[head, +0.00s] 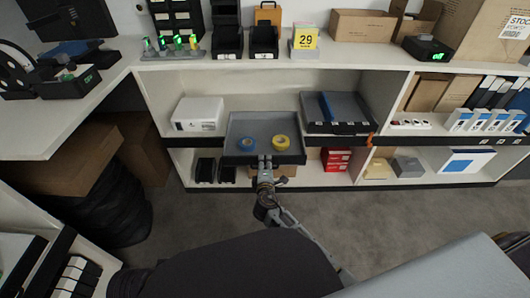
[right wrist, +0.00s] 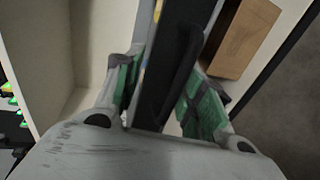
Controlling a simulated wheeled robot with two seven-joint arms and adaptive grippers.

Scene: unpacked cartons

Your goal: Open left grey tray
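The left grey tray (head: 240,128) juts out past the front edge of the middle shelf, with its dark front panel toward me. A blue tape roll (head: 250,143) and a yellow tape roll (head: 280,142) lie in it. My right gripper (head: 264,162) is at the middle of the tray's front. My left gripper is not in view.
A second grey tray (head: 348,106) with a blue item sits to the right on the shelf. A white box (head: 198,114) stands to the left. Black bins (head: 205,170) and red boxes (head: 335,160) are on the lower shelf. The floor (head: 400,220) in front is clear.

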